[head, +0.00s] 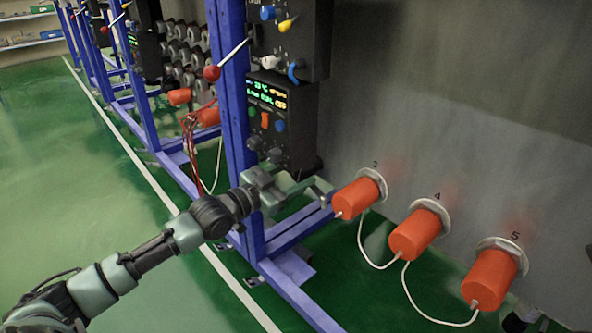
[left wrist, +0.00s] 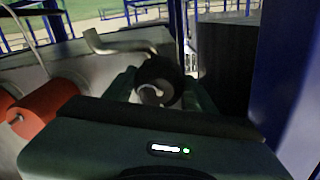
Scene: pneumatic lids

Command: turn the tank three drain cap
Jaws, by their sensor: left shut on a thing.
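My left gripper (head: 292,188) is just left of the orange cap under the number 3 (head: 358,196) in the head view. In the left wrist view it is shut on a dark round fitting (left wrist: 160,84) with a pale centre. A bent metal handle (left wrist: 118,42) sticks out beside that fitting. I cannot tell whether this fitting is the drain cap. An orange cap (left wrist: 47,106) shows at the left of the wrist view, apart from the jaws. My right gripper is not in view.
More orange caps, at 4 (head: 416,234) and 5 (head: 490,278), hang with white cords on the grey wall. A blue frame post (head: 234,100) and a black control box (head: 283,118) stand close to my left arm. The green floor (head: 90,200) at left is clear.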

